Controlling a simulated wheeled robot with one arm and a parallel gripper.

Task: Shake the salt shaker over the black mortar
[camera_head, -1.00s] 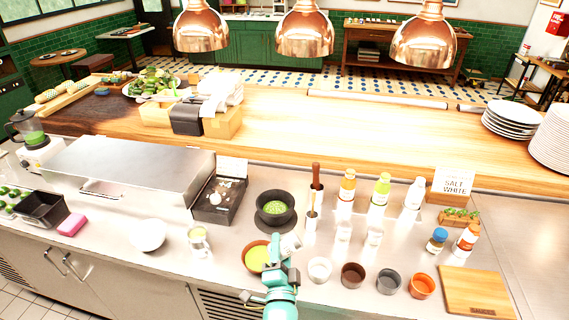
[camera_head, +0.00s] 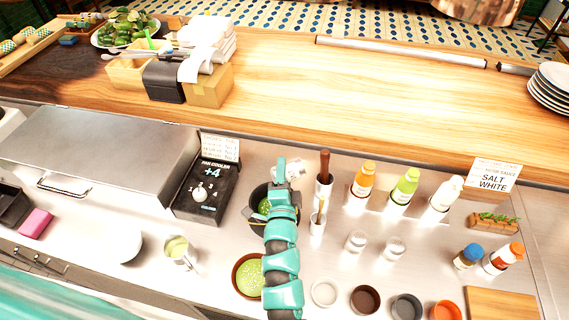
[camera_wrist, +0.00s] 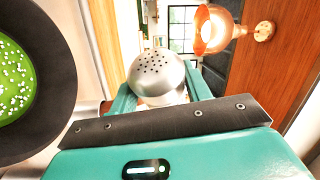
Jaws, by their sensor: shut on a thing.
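My gripper (camera_head: 284,178) is shut on the salt shaker (camera_wrist: 158,77). In the wrist view its silver, perforated dome top sits between my teal fingers. In the head view my arm covers much of it, and its exact tilt is hard to tell. The black mortar (camera_head: 257,198) holds green paste and is partly hidden behind my arm. In the wrist view the mortar (camera_wrist: 62,45) is at the left, beside the shaker, with white grains scattered on the green paste.
A brown bowl of green sauce (camera_head: 238,285) stands in front of the mortar. A pestle holder (camera_head: 324,188) is close on its right. Two more shakers (camera_head: 356,242) and several bottles (camera_head: 405,187) stand further right. A black fan control box (camera_head: 203,195) is on the left.

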